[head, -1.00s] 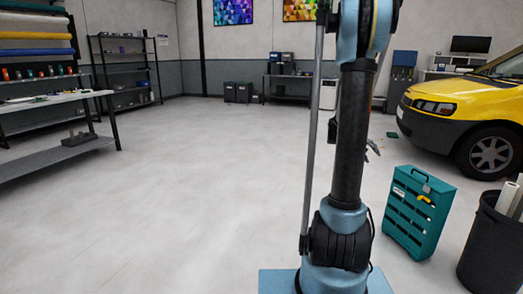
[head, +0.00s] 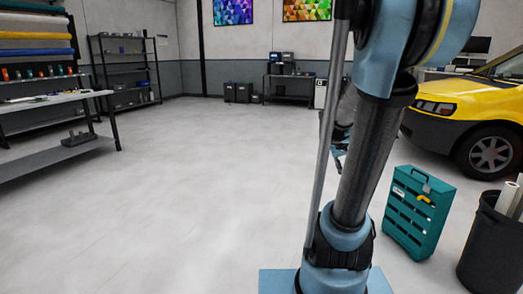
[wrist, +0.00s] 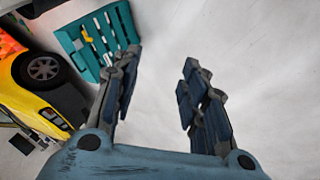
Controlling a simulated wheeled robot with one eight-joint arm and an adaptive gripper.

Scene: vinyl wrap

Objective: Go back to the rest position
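My gripper (wrist: 160,72) is open in the wrist view, its two dark fingers spread apart with only grey floor between them. It holds nothing. In the head view my gripper (head: 339,150) shows small and partly hidden behind my arm, held in the air in front of the floor. My arm stands on its blue base and leans to the right, with its upper joint near the top edge of the head view.
A teal organizer (head: 417,212) stands on the floor at right, beside a black bin (head: 488,245) with rolls. A yellow car (head: 465,115) is behind them. A workbench (head: 60,103) and shelf (head: 125,75) are at left. The middle floor (head: 190,180) is clear.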

